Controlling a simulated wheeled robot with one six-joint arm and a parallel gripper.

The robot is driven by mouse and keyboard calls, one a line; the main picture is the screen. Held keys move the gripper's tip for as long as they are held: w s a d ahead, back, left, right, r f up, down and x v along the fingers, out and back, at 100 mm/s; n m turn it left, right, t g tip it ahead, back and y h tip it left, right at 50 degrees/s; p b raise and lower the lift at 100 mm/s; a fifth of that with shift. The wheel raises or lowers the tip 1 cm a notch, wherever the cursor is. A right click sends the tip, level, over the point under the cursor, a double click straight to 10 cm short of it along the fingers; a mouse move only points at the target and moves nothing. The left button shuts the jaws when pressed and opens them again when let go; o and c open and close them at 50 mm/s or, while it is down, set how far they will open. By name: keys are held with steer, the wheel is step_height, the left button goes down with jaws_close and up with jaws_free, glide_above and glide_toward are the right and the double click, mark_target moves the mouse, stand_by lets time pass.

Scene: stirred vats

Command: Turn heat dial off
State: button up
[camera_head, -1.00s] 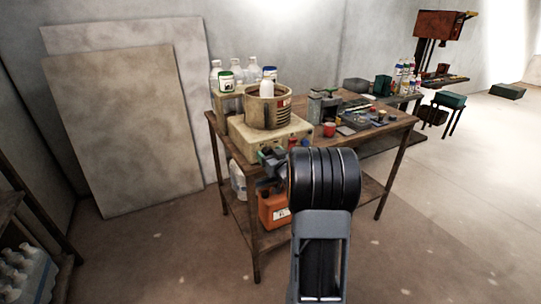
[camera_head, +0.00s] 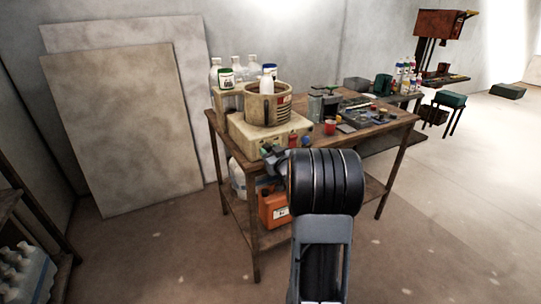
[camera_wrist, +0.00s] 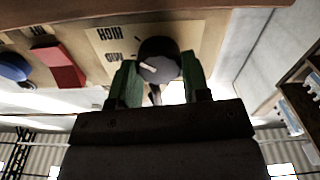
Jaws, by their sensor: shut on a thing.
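The heat dial (camera_wrist: 159,60) is a dark round knob with a pale pointer mark, on the front of a cream heater box (camera_head: 240,133). In the wrist view, my gripper (camera_wrist: 158,84) has its two green fingers on either side of the dial, shut on it. In the head view, my gripper (camera_head: 272,155) is at the box's front left, and the dial is not clearly seen. A ribbed vat (camera_head: 267,105) stands on the box.
A red control (camera_wrist: 58,66) and a blue control (camera_wrist: 14,67) sit on the same front, left of the dial in the wrist view. Bottles, a red cup (camera_head: 330,128) and tools crowd the wooden table (camera_head: 385,136). An orange jug (camera_head: 273,207) stands on its lower shelf.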

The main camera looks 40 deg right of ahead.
steer(key=n+b, duration=0.7)
steer(key=n, duration=0.1)
steer(key=n+b, duration=0.7)
steer(key=n, duration=0.2)
steer(key=n+b, duration=0.8)
steer(key=shift+a+f, duration=0.15)
steer(key=shift+f, duration=0.25)
steer(key=shift+n, duration=0.4)
steer(key=o, duration=0.9)
steer(key=shift+o, duration=0.2)
